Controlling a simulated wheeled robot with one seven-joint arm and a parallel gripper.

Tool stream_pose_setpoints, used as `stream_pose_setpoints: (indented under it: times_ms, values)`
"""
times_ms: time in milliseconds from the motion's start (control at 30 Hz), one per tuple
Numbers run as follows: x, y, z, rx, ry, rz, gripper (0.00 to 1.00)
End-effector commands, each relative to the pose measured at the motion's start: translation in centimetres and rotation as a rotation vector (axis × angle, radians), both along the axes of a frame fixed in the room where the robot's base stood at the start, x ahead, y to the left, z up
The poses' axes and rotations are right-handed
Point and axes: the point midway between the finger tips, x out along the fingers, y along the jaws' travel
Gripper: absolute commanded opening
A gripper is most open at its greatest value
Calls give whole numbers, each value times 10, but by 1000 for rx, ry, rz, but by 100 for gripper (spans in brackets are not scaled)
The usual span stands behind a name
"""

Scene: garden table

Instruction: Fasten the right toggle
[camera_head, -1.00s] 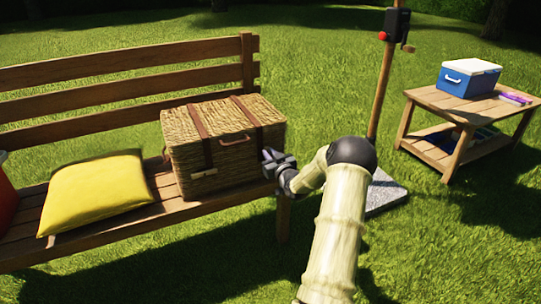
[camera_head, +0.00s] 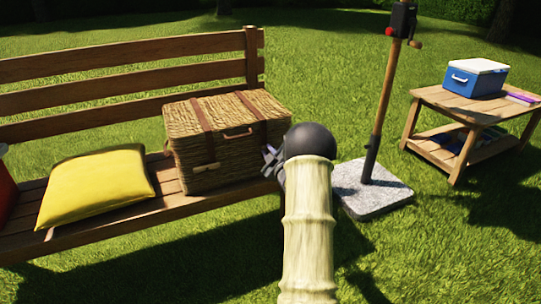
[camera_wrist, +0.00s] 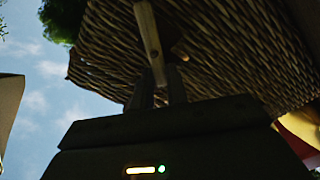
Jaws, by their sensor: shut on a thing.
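A wicker basket (camera_head: 195,124) with a closed lid and two brown straps stands on the wooden bench (camera_head: 120,222). In the wrist view, the wicker wall (camera_wrist: 230,45) fills the upper right. A pale bar, seemingly the right toggle (camera_wrist: 148,32), runs down between the fingers of my gripper (camera_wrist: 158,88), which is shut on its end. A small brown piece (camera_wrist: 178,53) sits beside it.
A yellow cushion (camera_head: 95,188) lies on the bench left of the basket. A post (camera_head: 383,100) on a stone base (camera_head: 372,190) stands to the right. Beyond it is a low table (camera_head: 460,105) with a blue cooler (camera_head: 474,82). Grass lies open in front.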

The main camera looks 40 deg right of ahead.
Motion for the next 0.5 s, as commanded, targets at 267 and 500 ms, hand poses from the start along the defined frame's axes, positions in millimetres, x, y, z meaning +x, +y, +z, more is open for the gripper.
stream_pose_setpoints:
  times_ms: [267,500]
  values:
    - [0,2,-4,-84,24,-1,0]
    - [0,2,-4,-93,27,0,0]
